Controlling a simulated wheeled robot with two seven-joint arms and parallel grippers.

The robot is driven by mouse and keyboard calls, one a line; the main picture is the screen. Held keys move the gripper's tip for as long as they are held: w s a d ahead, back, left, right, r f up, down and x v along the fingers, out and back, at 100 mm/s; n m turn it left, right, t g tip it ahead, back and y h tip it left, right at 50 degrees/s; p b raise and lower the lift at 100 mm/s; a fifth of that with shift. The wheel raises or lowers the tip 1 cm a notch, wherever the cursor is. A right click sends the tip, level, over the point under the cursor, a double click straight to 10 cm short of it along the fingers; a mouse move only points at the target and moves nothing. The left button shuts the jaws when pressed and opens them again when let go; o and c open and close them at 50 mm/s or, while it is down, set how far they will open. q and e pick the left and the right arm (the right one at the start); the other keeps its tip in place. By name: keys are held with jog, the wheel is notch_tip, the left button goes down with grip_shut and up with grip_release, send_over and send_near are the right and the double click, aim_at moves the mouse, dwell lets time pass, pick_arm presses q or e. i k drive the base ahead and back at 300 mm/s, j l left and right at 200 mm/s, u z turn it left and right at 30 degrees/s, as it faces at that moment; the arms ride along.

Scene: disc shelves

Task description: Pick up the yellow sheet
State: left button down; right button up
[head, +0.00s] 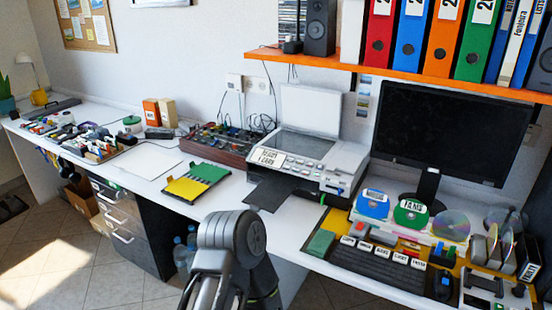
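A flat yellow piece (186,188), which looks like the yellow sheet, lies on the white desk left of the printer. A green piece (208,172) lies against its far side, and dark edging shows around both. I cannot tell whether they are separate sheets or one folder. A grey rounded part of one of my arms rises at the bottom centre, in front of the desk and apart from the yellow piece. No gripper fingertips can be made out in the head view.
A printer (310,150) with a dark sheet (268,194) at its front stands right of the yellow piece. A white sheet (150,161) lies to the left. A keyboard (375,260) and discs crowd the right. An orange shelf (400,71) overhangs the back.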

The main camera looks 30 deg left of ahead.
aim_at(189, 189)
jog(key=u, duration=1.65)
jog(key=i+j+z, duration=0.15)
jog(key=z, duration=1)
jog(key=j+z, duration=0.35)
jog(key=j, duration=0.35)
jog(key=j+z, duration=0.35)
jog(key=j, duration=0.4)
jog(key=k+j+z, duration=0.1)
jog(key=j+z, duration=0.25)
jog(key=j, duration=0.35)
jog(key=k+j, duration=0.1)
jog(key=j, duration=0.4)
jog(key=k+j, duration=0.1)
jog(key=j, duration=0.45)
jog(key=k+j, duration=0.1)
jog(key=j, duration=0.4)
